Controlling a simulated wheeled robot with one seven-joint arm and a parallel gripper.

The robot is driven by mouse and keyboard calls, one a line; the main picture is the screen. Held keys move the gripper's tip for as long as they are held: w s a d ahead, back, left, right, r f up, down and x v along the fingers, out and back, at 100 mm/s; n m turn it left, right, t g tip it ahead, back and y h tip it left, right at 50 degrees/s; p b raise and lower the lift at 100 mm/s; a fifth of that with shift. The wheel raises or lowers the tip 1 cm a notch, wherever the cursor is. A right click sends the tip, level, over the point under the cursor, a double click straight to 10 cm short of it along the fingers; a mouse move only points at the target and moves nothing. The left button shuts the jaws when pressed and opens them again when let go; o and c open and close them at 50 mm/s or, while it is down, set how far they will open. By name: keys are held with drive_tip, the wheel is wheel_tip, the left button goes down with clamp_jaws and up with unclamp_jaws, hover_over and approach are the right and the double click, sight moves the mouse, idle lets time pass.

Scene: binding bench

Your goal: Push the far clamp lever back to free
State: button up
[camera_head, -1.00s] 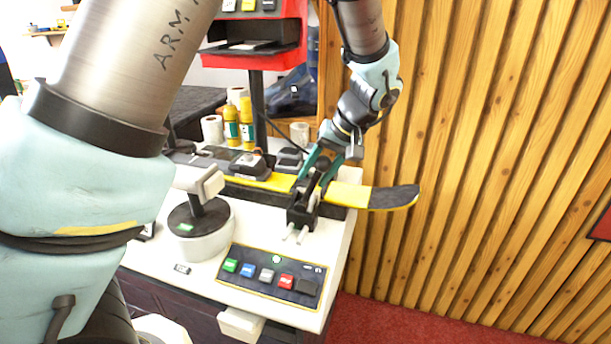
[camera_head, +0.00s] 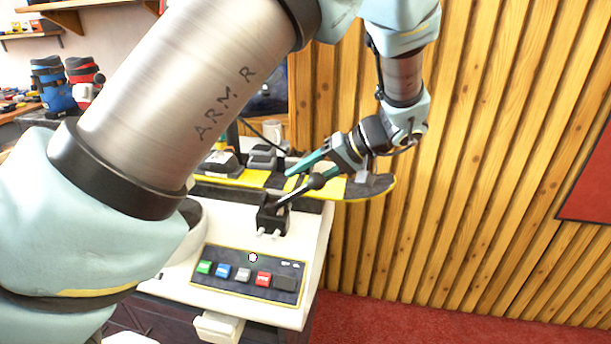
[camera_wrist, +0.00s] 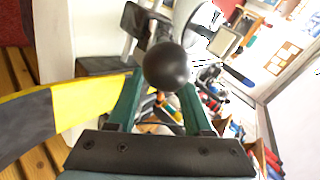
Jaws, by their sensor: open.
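The far clamp (camera_head: 272,217) is a black block at the bench's right end, by the ski. Its dark lever with a black ball knob (camera_head: 318,181) leans up and to the right, over the ski. My gripper (camera_head: 300,172) has teal fingers and is open at the knob end of the lever. In the wrist view the ball knob (camera_wrist: 167,66) appears in front of the gap between the open fingers (camera_wrist: 161,90). Whether a finger touches the knob or lever I cannot tell. One finger is mostly hidden in the head view.
The yellow and black ski (camera_head: 370,187) lies along the bench's back and sticks out to the right. A button panel (camera_head: 248,272) is on the white bench top (camera_head: 313,240) in front of the clamp. A slatted wood wall (camera_head: 470,150) stands to the right.

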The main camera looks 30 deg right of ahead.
drive_tip(key=o, duration=0.4)
drive_tip(key=shift+c, duration=0.2)
drive_tip(key=b+v, duration=0.2)
drive_tip(key=v, duration=0.8)
drive_tip(key=shift+s+d+r, duration=0.15)
drive_tip(key=shift+s+r, duration=0.1)
